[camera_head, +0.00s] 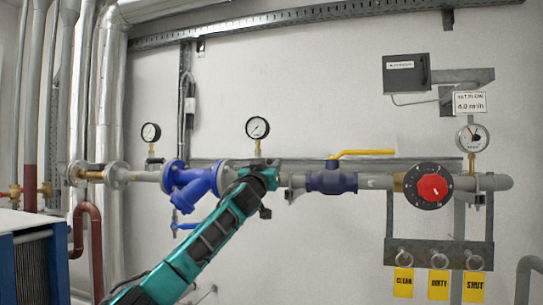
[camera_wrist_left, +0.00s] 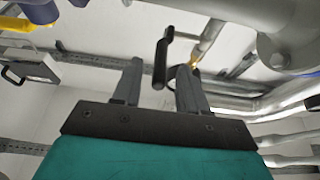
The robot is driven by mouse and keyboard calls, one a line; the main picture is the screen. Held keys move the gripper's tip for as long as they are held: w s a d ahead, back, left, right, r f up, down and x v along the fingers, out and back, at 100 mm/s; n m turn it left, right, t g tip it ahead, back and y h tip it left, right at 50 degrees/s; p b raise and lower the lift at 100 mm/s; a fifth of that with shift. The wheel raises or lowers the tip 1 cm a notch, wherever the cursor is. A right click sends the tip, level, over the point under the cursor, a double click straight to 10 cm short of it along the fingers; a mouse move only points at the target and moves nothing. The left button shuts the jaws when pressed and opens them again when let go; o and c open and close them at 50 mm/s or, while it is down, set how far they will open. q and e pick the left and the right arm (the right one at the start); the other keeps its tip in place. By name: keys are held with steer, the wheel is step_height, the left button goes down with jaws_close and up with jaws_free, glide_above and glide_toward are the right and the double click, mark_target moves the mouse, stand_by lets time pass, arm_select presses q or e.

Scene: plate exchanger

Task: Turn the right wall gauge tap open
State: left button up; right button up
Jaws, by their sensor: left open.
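The right wall gauge (camera_head: 257,127) is a round white dial on a brass stem (camera_head: 257,148) above the pipe, in the head view. My left gripper (camera_head: 266,174) is at the pipe just below this stem, with its arm rising from the lower left. In the left wrist view the gripper (camera_wrist_left: 160,68) is open. A dark, bent handle-like bar (camera_wrist_left: 161,64) shows between its fingers and looks like the tap lever; I cannot tell whether they touch. A bit of brass (camera_wrist_left: 195,66) shows beside the right finger. The tap is largely hidden in the head view. My right gripper is not in view.
A blue Y-shaped fitting (camera_head: 192,184) lies left of the gripper. A dark blue valve with a yellow lever (camera_head: 362,153) lies right. Farther right are a red knob (camera_head: 433,188), another gauge (camera_head: 472,138) and hanging yellow tags (camera_head: 438,284).

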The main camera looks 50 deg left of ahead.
arm_select(q)
steer(key=shift+p+x, duration=0.45)
steer(key=shift+x, duration=1.1)
steer(key=shift+c, duration=0.2)
jaws_close()
